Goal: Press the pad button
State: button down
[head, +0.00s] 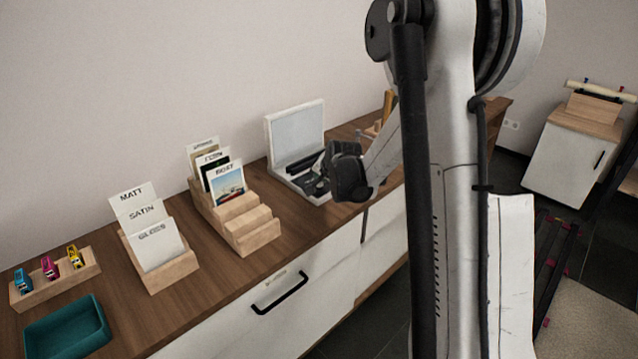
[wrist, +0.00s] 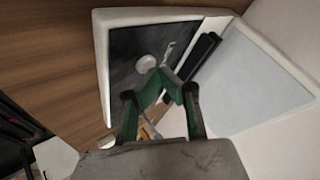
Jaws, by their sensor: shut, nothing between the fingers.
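The pad device (head: 295,128) is a white unit on the wooden counter, with a pale upright panel and a dark lower panel. In the wrist view the dark panel (wrist: 128,50) sits in a white frame. A round pale button (wrist: 146,63) shows on it, just beyond my fingertips. My gripper (wrist: 160,79) is shut and empty, its green-sided fingers meeting over the dark panel. Whether the tips touch the panel cannot be told. In the head view my gripper (head: 318,187) is over the front of the device and hides part of it.
A black bar (wrist: 201,56) lies along the base of the pale panel. Left of the device stand a stepped wooden card holder (head: 240,215), a second card holder (head: 160,265), a wooden rack (head: 55,280) with small coloured items and a teal tray (head: 66,328).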

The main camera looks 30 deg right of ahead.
aim_at(319, 184)
jog(key=shift+r, duration=0.4)
jog(key=shift+r+p, duration=1.7)
jog(key=shift+r, duration=1.35)
